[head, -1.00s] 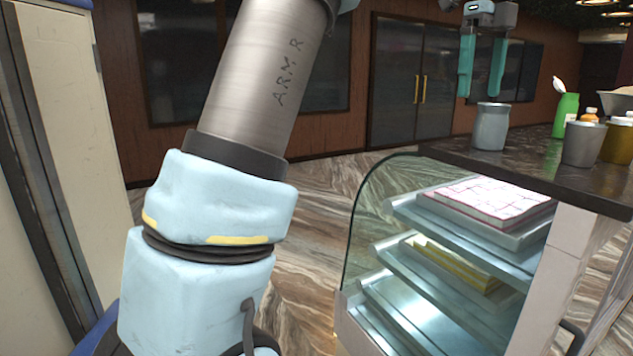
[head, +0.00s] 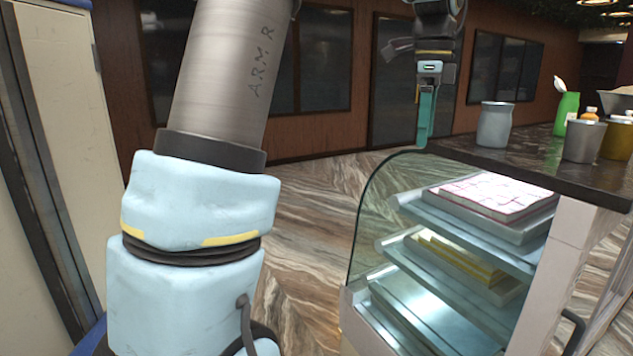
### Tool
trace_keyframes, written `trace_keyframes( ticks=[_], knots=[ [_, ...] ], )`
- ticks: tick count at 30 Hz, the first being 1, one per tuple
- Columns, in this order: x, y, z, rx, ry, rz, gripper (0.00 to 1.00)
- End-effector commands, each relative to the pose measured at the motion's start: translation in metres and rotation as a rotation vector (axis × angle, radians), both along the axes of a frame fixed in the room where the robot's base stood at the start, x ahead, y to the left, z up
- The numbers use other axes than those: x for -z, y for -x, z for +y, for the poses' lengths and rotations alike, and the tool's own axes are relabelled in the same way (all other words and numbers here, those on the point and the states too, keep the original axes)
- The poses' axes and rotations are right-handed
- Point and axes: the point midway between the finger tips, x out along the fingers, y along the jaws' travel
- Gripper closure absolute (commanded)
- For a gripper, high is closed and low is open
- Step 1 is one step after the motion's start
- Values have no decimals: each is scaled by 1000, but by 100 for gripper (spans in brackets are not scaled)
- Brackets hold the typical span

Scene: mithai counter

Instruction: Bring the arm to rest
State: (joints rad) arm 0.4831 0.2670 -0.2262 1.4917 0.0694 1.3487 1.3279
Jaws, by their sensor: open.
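My gripper (head: 426,122) shows in the head view at the upper middle, its teal fingers pointing down. It is seen nearly side-on, so the fingers overlap in the picture. Nothing shows between or below them. It hangs to the left of the counter top (head: 497,149), close to its left corner in the picture. My arm, light blue with a bare metal tube, fills the left middle of the view. The arm's part between the tube and the gripper is out of the picture above.
A grey metal jar (head: 494,125) stands near the counter's left end. A metal cup (head: 583,141), a green bottle (head: 566,112) and other containers stand farther right. Below is a glass display case (head: 370,215) with trays of sweets. A tall cabinet (head: 50,130) stands at left.

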Motion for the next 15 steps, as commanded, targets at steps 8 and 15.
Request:
trace_keyframes(
  ticks=[8, 15],
  knots=[
    [102, -3, 116, -733, 39, -13, 7],
    [188, 50, 226, -1478, 108, -26, 7]
  ],
)
